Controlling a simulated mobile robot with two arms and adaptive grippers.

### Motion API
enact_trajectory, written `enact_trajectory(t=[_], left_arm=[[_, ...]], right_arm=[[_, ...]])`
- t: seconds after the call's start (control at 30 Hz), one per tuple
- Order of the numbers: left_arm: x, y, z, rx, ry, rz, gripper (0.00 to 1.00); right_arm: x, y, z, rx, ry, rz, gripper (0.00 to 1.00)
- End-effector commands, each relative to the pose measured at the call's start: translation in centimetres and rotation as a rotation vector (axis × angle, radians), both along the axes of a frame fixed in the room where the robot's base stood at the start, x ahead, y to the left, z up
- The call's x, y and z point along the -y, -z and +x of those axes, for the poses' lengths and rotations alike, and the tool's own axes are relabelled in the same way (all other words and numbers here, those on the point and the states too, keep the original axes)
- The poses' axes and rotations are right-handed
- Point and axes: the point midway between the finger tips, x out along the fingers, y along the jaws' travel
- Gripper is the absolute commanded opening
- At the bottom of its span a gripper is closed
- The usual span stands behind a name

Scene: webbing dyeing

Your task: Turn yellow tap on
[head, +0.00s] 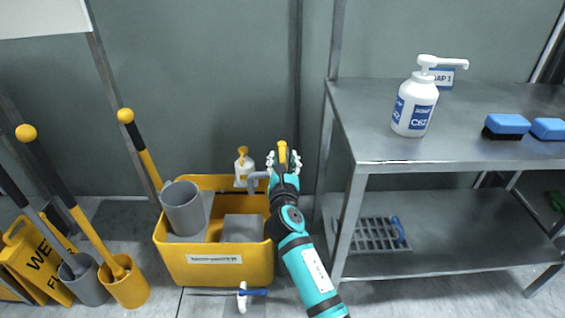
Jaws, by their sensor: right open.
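The yellow tap handle (282,150) stands upright behind the right rim of the yellow tub. A grey pipe like a spout (257,177) shows to its left, over the tub. My right gripper (283,161) is open, with its fingers on either side of the yellow handle. I cannot tell whether the fingers touch it. My gripper and teal arm hide the lower part of the tap. My left gripper is out of view.
The yellow tub (215,264) holds a grey cup (183,207). A metal table (440,120) bearing a pump bottle (414,104) stands close on the right. Brushes in buckets (125,287) stand left.

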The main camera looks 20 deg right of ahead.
Motion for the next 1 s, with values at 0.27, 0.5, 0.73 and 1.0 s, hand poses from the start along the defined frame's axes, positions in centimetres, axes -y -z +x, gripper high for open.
enact_trajectory(t=[0.27, 0.5, 0.73, 1.0], left_arm=[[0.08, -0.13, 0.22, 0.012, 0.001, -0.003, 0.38], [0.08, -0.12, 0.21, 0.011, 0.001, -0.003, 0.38], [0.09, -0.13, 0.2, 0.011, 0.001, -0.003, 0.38], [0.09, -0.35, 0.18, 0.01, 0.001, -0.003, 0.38]], right_arm=[[0.04, 0.03, 0.16, -0.001, 0.0, 0.0, 0.41], [0.03, 0.03, 0.15, -0.001, 0.0, 0.0, 0.14], [0.03, 0.04, 0.14, -0.001, 0.0, 0.0, 0.0], [0.08, -0.06, 0.13, -0.001, -0.004, -0.002, 0.0]])
